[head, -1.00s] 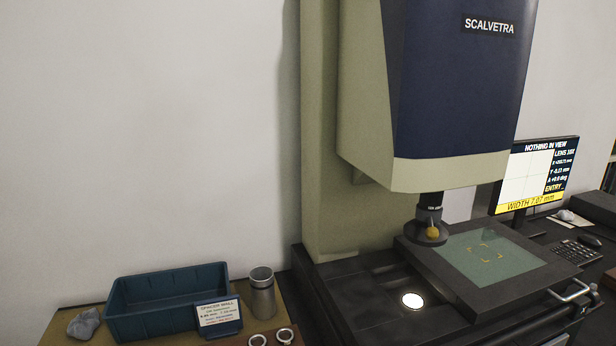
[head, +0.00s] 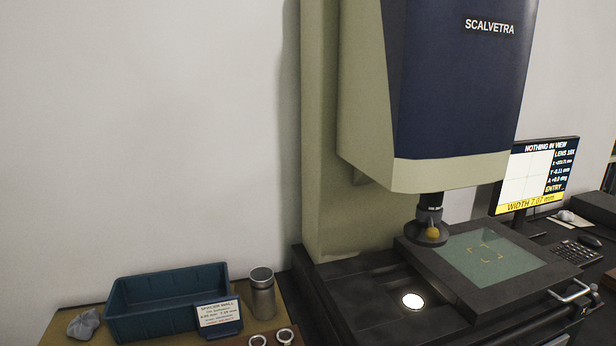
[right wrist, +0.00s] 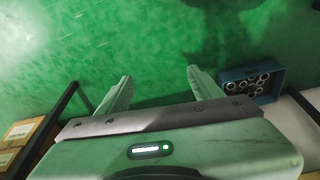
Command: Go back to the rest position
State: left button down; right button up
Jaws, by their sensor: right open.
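My right gripper (right wrist: 160,88) shows in the right wrist view. Its two fingers are spread apart with nothing between them, over a green floor. My left gripper is in neither view. In the head view, two metal bearing rings (head: 285,336) (head: 258,340) lie at the bottom edge, partly cut off. A measuring machine (head: 450,80) marked SCALVETRA stands at the centre right, and its glass stage (head: 490,262) looks empty. Its monitor (head: 537,175) reads "NOTHING IN VIEW" and "WIDTH 7.07 mm".
A blue bin (head: 165,318) with a label card and a metal canister (head: 262,295) stand at lower left, beside a grey cloth (head: 83,324). A keyboard (head: 566,252) lies at right. The right wrist view shows a blue bin of several rings (right wrist: 252,82) and cardboard boxes (right wrist: 22,130).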

jog(key=s+d+f+g, duration=0.1)
jog(key=s+f, duration=0.3)
jog(key=f, duration=0.5)
jog(key=s+f, duration=0.4)
jog(key=f, duration=0.5)
jog(key=s+d+f, duration=0.2)
jog(key=s+f, duration=0.6)
jog(key=s, duration=0.3)
jog(key=shift+s+d+g, duration=0.2)
jog(key=shift+s+g, duration=0.15)
jog(key=shift+g, duration=0.05)
